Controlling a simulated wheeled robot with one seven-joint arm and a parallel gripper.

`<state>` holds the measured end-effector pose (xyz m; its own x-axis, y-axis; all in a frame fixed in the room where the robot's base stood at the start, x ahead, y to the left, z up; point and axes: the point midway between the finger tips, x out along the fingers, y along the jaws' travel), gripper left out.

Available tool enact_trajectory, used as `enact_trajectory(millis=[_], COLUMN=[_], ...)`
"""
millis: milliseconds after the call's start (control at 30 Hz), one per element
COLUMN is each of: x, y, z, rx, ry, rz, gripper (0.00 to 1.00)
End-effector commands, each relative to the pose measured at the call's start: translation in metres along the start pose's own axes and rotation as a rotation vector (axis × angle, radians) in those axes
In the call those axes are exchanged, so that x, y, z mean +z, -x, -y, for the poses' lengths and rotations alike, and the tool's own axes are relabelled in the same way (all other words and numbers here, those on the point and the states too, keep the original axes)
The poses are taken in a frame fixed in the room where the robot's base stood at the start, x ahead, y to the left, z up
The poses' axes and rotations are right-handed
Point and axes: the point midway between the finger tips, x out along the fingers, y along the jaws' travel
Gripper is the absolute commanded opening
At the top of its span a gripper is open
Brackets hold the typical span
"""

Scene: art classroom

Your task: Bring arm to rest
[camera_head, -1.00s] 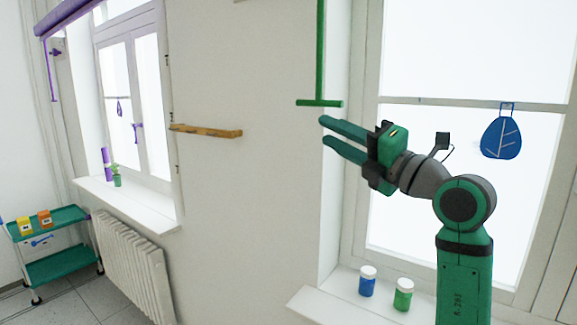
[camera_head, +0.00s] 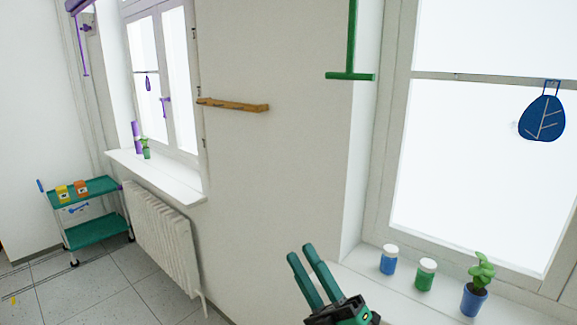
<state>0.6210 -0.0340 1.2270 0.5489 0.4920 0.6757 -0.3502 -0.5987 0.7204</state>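My gripper (camera_head: 307,252) is low in the middle of the head view, pointing up and slightly left. Its two green fingers stand apart with nothing between them. The dark wrist part shows at the bottom edge, and the rest of my arm is out of view. The fingers are in front of the wall, left of the right windowsill (camera_head: 408,293); whether they touch anything cannot be told, but no contact shows.
A blue jar (camera_head: 388,260), a green jar (camera_head: 425,274) and a potted plant (camera_head: 475,285) stand on the right sill. A wooden wall shelf (camera_head: 232,105) and a radiator (camera_head: 160,232) are left. A green trolley (camera_head: 90,212) stands at far left, with open floor around it.

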Motion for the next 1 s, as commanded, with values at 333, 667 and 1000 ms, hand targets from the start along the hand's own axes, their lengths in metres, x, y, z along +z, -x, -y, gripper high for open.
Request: enact_trajectory(millis=[333, 667, 1000], x=[-0.041, -0.081, -0.130], y=[0.085, 0.168, 0.257], z=[0.057, 0.098, 0.129], rx=[0.124, 0.190, 0.194], ry=[-0.254, -0.469, -0.668], rz=[0.161, 0.370, 0.626], gripper=[0.31, 0.31, 0.31])
